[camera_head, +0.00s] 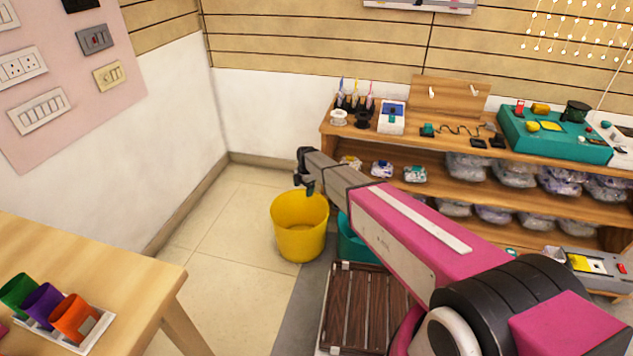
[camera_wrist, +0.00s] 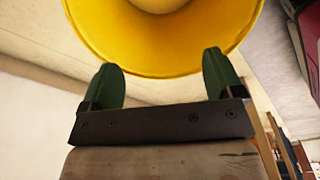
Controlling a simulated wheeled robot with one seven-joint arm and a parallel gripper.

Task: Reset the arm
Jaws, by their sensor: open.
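My pink and grey arm reaches from the lower right toward the middle of the head view. My gripper (camera_head: 306,186) is at its end, in front of and above the rim of a yellow bucket (camera_head: 299,232). In the wrist view, the two green fingers of my gripper (camera_wrist: 166,78) stand wide apart with nothing between them. The yellow bucket (camera_wrist: 165,55) fills the top of that view, beyond the fingertips. Its inside shows only in part.
A teal bucket (camera_head: 352,244) stands partly hidden behind my arm. A wooden shelf (camera_head: 400,146) with devices and bags runs along the back right. A wooden table (camera_head: 120,262) with coloured cups is at lower left. A slatted wooden crate (camera_head: 350,310) lies low. Floor left of the yellow bucket is clear.

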